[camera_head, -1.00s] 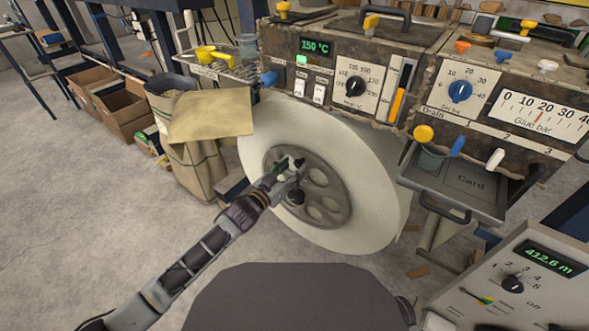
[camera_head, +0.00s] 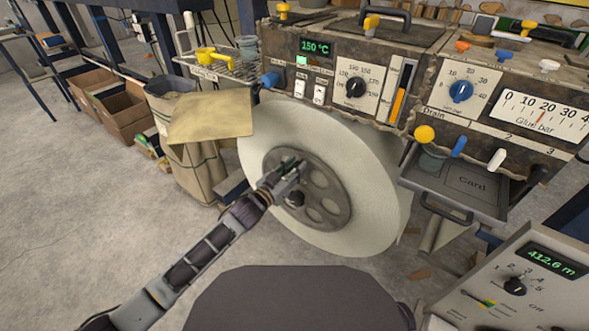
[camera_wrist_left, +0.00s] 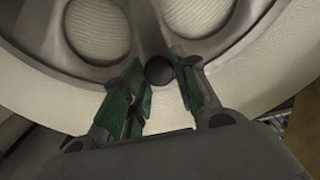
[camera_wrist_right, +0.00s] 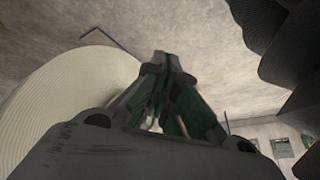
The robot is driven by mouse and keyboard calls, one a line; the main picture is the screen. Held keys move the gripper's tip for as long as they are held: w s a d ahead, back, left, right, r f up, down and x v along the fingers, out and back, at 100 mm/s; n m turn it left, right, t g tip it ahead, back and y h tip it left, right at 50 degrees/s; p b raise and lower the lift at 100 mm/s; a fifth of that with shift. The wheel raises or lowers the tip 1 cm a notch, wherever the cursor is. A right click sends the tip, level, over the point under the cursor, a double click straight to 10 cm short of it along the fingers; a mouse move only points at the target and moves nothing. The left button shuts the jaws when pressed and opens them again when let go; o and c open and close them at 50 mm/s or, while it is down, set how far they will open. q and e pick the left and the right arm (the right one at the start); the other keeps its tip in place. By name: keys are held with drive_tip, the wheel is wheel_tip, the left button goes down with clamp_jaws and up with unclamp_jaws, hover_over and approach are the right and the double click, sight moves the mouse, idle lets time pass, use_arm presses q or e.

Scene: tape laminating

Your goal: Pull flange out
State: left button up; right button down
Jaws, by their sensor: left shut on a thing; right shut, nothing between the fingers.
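The flange (camera_head: 326,203) is a round grey plate with several holes, seated at the hub of a big white tape roll (camera_head: 377,200). My left gripper (camera_head: 297,167) is at the upper left of the flange's face. In the left wrist view a round black knob (camera_wrist_left: 160,70) on the flange sits between my left fingertips (camera_wrist_left: 163,67), and the gripper is shut on it. In the head view the fingers partly cover this knob. My right gripper (camera_wrist_right: 165,62) is shut and empty in its wrist view, with the white roll (camera_wrist_right: 75,105) to its left.
The machine with dials (camera_head: 345,85) stands just above the roll. A drawer marked Card (camera_head: 480,190) juts out to its right. A sack (camera_head: 190,165) stands at the roll's left. Floor (camera_head: 90,220) is free at front left.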

use_arm(q)
clamp_jaws()
